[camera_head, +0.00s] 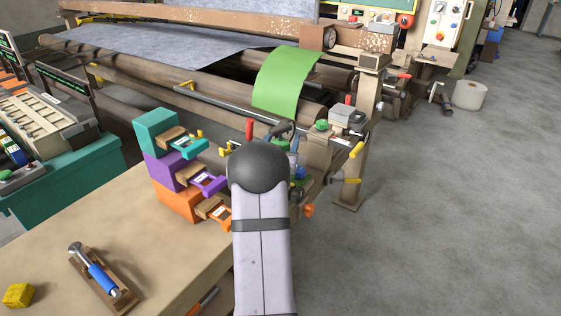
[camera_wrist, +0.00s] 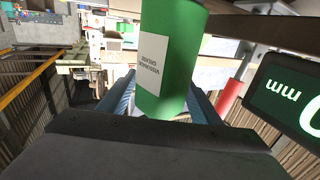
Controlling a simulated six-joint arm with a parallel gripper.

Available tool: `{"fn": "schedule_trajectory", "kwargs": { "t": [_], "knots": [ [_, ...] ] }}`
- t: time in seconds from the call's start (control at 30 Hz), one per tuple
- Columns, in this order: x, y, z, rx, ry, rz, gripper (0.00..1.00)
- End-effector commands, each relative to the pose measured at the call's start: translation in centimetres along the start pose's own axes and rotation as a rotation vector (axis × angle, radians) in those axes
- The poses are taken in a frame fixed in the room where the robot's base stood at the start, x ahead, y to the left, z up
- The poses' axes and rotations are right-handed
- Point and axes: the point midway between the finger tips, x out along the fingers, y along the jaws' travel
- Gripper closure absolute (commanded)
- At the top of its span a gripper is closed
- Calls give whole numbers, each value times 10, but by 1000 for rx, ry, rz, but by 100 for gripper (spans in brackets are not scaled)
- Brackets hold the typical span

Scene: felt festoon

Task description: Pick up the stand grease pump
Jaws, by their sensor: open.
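The grease pump shows in the wrist view as a green cylinder (camera_wrist: 172,75) with a white label whose printing includes "grease". It stands between the blue-grey fingers of my gripper (camera_wrist: 162,88), which are open on either side of it. I cannot tell whether either finger touches it. The top of the picture cuts off part of the cylinder. In the head view my own arm covers most of the gripper area, so I cannot pick out the pump there with certainty.
In the head view stacked coloured boxes (camera_head: 166,168) stand left of my arm, and a blue-handled tool (camera_head: 102,280) lies on the bench.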

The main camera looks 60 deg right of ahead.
Motion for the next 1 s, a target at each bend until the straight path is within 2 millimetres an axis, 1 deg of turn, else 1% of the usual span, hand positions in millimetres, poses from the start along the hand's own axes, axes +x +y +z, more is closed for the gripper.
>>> {"fn": "schedule_trajectory", "kwargs": {
  "t": [0.1,0.27,0.3,0.37,0.4,0.47,0.5,0.53,0.87,1.0],
  "knots": [
    [3,0,0,0,1,0,42],
    [3,0,0,0,1,0,42],
    [3,0,0,0,1,0,44],
    [3,0,0,0,1,0,59],
    [3,0,0,0,1,0,68],
    [3,0,0,0,1,0,82],
    [3,0,0,0,1,0,92],
    [3,0,0,0,1,0,99],
    [3,0,-3,1,6,1,100],
    [3,0,-10,1,8,1,100]
  ]
}}
